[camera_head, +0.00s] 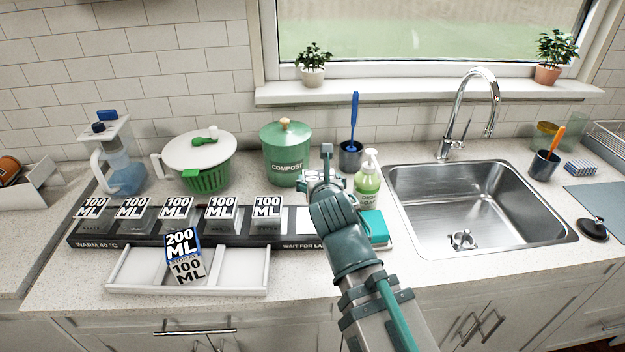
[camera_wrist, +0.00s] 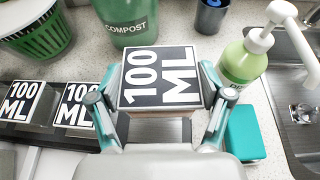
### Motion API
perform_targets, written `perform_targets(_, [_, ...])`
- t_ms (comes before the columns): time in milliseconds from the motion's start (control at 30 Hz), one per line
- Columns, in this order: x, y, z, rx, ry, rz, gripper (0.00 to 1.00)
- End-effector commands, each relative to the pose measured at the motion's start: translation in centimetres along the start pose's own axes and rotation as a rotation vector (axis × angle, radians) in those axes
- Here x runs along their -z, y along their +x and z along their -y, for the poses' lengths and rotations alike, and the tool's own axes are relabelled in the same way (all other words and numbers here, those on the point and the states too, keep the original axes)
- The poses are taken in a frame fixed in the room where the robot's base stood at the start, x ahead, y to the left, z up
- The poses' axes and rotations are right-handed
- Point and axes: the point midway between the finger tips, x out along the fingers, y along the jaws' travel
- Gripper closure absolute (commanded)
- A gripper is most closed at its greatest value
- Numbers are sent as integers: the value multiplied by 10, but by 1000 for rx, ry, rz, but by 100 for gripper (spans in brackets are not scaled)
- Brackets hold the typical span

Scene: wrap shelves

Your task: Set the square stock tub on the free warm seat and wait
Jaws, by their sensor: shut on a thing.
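My gripper (camera_wrist: 160,100) is shut on a square tub (camera_wrist: 160,75) with a dark "100 ML" lid. In the head view, part of the held tub's label (camera_head: 311,177) shows beside my gripper (camera_head: 322,172). The dark warming strip (camera_head: 150,243) reads "WARM 40 °C" and "WAIT FOR LA…", the rest hidden by my arm. Several "100 ML" tubs stand along it, the rightmost one (camera_head: 267,212) beside a bare pale seat (camera_head: 303,220). My arm hides the strip's right end. The held tub looks raised above the counter; I cannot tell its height over the seat.
A white divided tray (camera_head: 228,270) in front holds a "200 ML" label (camera_head: 181,243) and a "100 ML" label in its middle. Close by stand the green compost bin (camera_head: 286,158), soap bottle (camera_head: 367,180) and teal sponge (camera_head: 375,224). The sink (camera_head: 480,215) is right.

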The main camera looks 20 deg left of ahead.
Motion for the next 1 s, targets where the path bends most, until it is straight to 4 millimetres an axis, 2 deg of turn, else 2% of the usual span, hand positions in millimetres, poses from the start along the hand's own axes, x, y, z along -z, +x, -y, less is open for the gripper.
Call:
perform_targets(33, [-6, -1, 0, 0, -1, -4, 62])
perform_targets(233, [-4, 5, 0, -2, -2, -4, 62])
perform_targets(300, [0, 29, -2, -2, -1, -4, 62])
perform_targets(400, [0, 52, -3, -2, 0, -4, 62])
perform_targets(467, [1, 66, -3, -2, -1, -3, 62])
perform_targets(633, [20, 93, -4, -3, -1, -3, 62])
perform_targets(800, [30, 111, -5, -3, -1, -1, 62])
perform_targets(1000, [35, 119, -5, -3, -1, 0, 62])
